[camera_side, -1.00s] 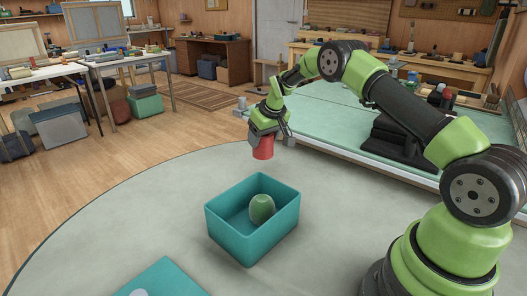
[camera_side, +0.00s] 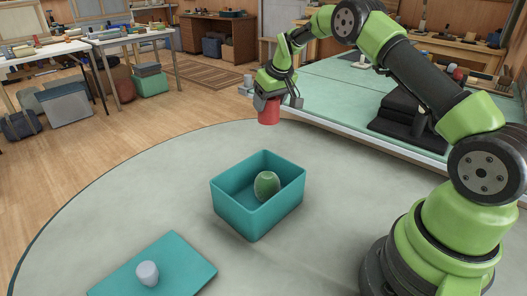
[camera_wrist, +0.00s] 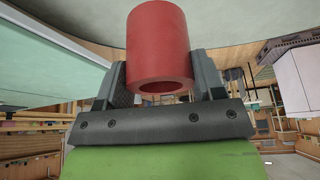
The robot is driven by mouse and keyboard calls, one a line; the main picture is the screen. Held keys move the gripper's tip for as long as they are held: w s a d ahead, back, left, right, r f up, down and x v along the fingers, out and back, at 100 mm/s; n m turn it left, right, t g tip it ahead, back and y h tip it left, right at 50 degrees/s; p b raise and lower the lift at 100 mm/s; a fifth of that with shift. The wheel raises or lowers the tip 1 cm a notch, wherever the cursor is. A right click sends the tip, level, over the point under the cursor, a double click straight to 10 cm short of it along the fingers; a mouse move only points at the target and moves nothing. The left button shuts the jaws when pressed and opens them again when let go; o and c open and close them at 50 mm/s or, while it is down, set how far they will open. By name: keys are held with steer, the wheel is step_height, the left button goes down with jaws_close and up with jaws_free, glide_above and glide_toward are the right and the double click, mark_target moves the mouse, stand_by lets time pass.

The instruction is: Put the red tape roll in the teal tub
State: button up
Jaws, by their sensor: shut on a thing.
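The red tape roll (camera_side: 269,113) is held in my gripper (camera_side: 267,103), above the round table and beyond the far side of the teal tub. In the wrist view the red roll (camera_wrist: 160,40) stands out between the two dark fingers of my gripper (camera_wrist: 160,75), its open end partly showing. The teal tub (camera_side: 246,218) is an open box on the table, below and nearer the camera than the roll. A green rounded object (camera_side: 267,186) is inside the tub, towards its right side.
A flat teal mat or board (camera_side: 180,272) lies on the table at the front left, with a small pale cup-like object (camera_side: 148,273) on it. The grey tabletop (camera_side: 130,190) is clear left of the tub. A pale green bench (camera_side: 345,95) stands behind.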

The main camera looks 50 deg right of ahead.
steer(key=s+a+r+n+g+y, duration=0.2)
steer(key=s+a+n, duration=0.4)
steer(key=a+n, duration=0.3)
steer(key=s+a+r+n+g+y, duration=0.1)
steer(key=s+a+r+n+y, duration=0.2)
steer(key=s+a+n, duration=0.4)
steer(key=a+r+n, duration=0.1)
steer(key=a+n, duration=0.2)
steer(key=a, duration=0.3)
steer(key=shift+a+g+y, duration=0.15)
steer(key=shift+g+y, duration=0.15)
steer(key=shift+g, duration=0.1)
steer(key=shift+f, duration=0.1)
steer(key=shift+f, duration=7.15)
steer(key=shift+f, duration=0.45)
steer(key=o, duration=1.2)
